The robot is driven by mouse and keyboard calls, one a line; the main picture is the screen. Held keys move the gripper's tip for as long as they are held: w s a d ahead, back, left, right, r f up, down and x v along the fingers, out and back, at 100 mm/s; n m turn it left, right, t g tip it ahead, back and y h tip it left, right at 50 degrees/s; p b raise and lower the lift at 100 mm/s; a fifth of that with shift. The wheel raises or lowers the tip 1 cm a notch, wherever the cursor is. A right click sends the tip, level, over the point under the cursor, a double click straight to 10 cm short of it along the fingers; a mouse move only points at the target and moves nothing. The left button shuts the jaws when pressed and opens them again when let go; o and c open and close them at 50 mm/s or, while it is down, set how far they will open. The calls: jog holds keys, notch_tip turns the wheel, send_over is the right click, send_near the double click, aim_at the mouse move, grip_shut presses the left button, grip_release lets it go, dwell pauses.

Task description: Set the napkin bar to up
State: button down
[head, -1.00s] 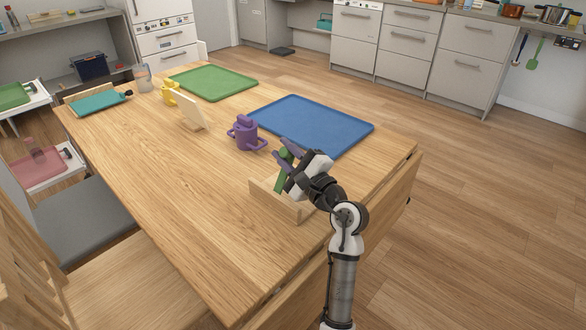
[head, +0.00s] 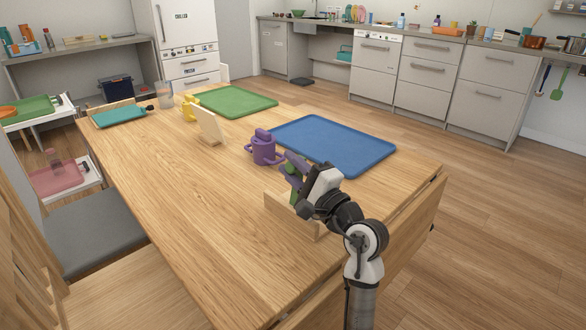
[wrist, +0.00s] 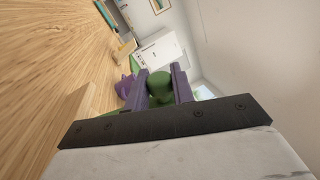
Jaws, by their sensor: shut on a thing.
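A low wooden holder (head: 288,212) stands at the near right edge of the table, with a green bar (head: 293,197) rising beside its upright wooden board. I take this to be the napkin bar. My gripper (head: 292,165), with purple fingers, is at the bar's upper end. In the wrist view the two fingers (wrist: 160,88) close on the bar's rounded green end (wrist: 159,84), one on each side. The bar looks roughly upright but tilted. Its lower part is mostly hidden by the board and my gripper.
A purple two-handled cup (head: 263,149) stands just beyond my gripper to the left. A blue mat (head: 335,143) lies behind it. A cream board (head: 207,124), a yellow cup (head: 190,109) and a teal-topped holder (head: 118,116) are farther off. The table's left middle is clear.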

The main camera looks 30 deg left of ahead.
jog(key=c, duration=1.2)
grip_release()
jog(key=shift+d, duration=0.1)
jog(key=b+v, duration=0.7)
jog(key=v, duration=0.6)
jog(key=shift+s+d, duration=0.2)
jog(key=shift+d, duration=0.15)
jog(key=shift+f, duration=0.1)
